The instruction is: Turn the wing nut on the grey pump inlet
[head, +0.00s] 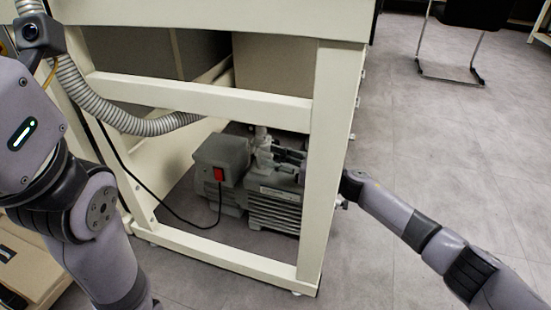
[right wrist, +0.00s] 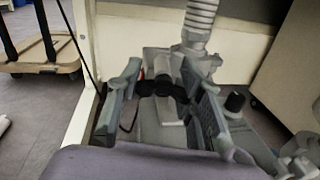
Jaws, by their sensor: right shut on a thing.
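The grey pump (head: 275,205) stands on the floor under the cream bench frame. Its upright grey inlet (head: 262,155) also shows in the right wrist view (right wrist: 192,48), with a ribbed hose above it. My right gripper (head: 287,158) reaches in behind the front bench leg to the inlet. In the right wrist view its two fingers (right wrist: 165,88) stand either side of the dark wing nut (right wrist: 163,88) and are shut on it. The fingers hide part of the nut and clamp. My left arm shows at the left of the head view, but its gripper is out of view.
The bench leg (head: 328,150) and crossbars (head: 200,98) frame the pump closely. A box with a red switch (head: 219,174) and a black cable sits on the pump's left. A corrugated hose (head: 120,118) hangs at upper left. Open floor (head: 430,150) lies to the right.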

